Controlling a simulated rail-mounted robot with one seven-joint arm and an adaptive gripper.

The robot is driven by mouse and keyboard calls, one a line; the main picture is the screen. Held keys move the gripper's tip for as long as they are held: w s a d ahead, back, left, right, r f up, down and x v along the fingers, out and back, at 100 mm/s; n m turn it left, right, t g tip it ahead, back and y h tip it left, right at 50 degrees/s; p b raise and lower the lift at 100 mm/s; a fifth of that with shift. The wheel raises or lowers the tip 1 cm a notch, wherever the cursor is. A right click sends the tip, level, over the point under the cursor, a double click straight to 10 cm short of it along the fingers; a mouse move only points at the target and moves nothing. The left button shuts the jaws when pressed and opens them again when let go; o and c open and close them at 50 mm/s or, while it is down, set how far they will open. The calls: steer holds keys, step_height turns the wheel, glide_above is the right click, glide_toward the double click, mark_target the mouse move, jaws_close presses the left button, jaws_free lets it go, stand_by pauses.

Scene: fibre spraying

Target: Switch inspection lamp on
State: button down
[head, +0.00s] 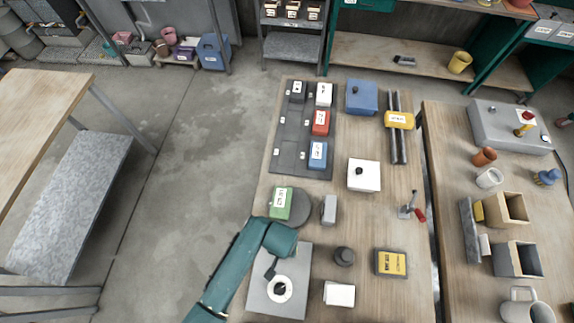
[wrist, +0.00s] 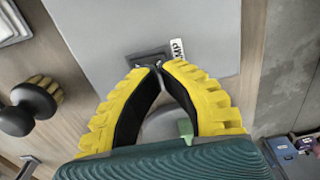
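In the wrist view, my gripper (wrist: 160,68) has yellow ribbed fingers with dark inner pads. Its tips come together and hold nothing that I can see. They are over the near edge of a small black switch (wrist: 149,56) on a grey plate (wrist: 100,25). A white label (wrist: 178,49) ending in "MP" is beside the switch. I cannot tell whether the tips touch the switch, which they partly cover. In the head view, the grey plate (head: 296,305) carries a white ring with a dark centre (head: 280,289).
A black knob (head: 344,256), a white box (head: 339,294) and a yellow-black box (head: 390,262) stand right of the plate. A green block (head: 281,203) is on a grey disc behind it, beside a grey block (head: 329,209). A dark tray (head: 290,135) holds coloured boxes farther back.

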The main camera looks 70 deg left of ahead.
steer(key=shift+f+b, duration=0.75)
steer(key=shift+f, duration=0.55)
stand_by(0.4)
step_height(320, 180, up, 7)
steer(key=p, duration=0.7)
steer(key=shift+p, duration=0.4)
